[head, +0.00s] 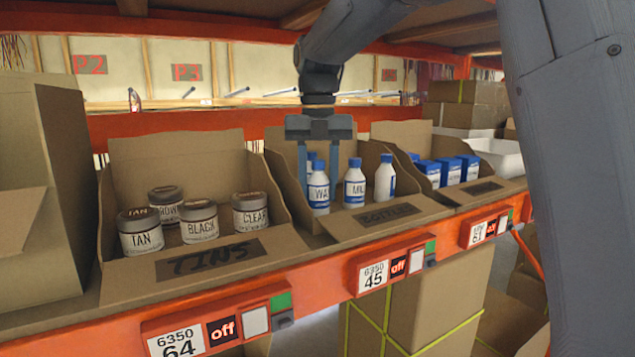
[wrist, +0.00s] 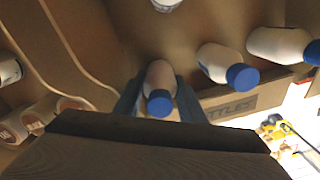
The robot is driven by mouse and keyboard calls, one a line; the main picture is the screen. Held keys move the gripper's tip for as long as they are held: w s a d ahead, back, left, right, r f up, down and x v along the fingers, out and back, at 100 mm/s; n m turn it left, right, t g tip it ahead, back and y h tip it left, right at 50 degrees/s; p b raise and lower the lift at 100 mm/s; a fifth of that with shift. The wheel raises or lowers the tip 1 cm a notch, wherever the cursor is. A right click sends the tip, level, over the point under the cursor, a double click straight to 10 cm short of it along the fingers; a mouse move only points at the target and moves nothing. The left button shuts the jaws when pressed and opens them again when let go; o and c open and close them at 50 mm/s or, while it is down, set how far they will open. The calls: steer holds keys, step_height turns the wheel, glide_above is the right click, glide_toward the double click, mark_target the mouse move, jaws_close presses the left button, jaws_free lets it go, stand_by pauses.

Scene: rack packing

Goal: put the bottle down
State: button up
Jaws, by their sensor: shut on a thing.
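The bottle (head: 319,194) in my gripper is white with a blue cap and a label that starts "WA". My gripper (head: 319,188) points down into the bottles box (head: 372,216), one finger on each side of the bottle, shut on it. In the wrist view the held bottle (wrist: 160,79) shows between the fingers, cap towards the camera. It is upright and low in the box, at the left end of the front row. I cannot tell whether its base touches the floor of the box.
Two bottles (head: 355,186) (head: 385,180) stand to the right in the same box, and another is behind the held one. The tins box (head: 200,268) adjoins on the left. A box of blue-and-white packs (head: 449,172) is on the right. A shelf beam is overhead.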

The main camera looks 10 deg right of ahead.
steer(key=shift+f, duration=0.3)
steer(key=o, duration=0.8)
step_height(320, 180, up, 12)
steer(key=b, duration=0.4)
steer(key=shift+r, duration=0.2)
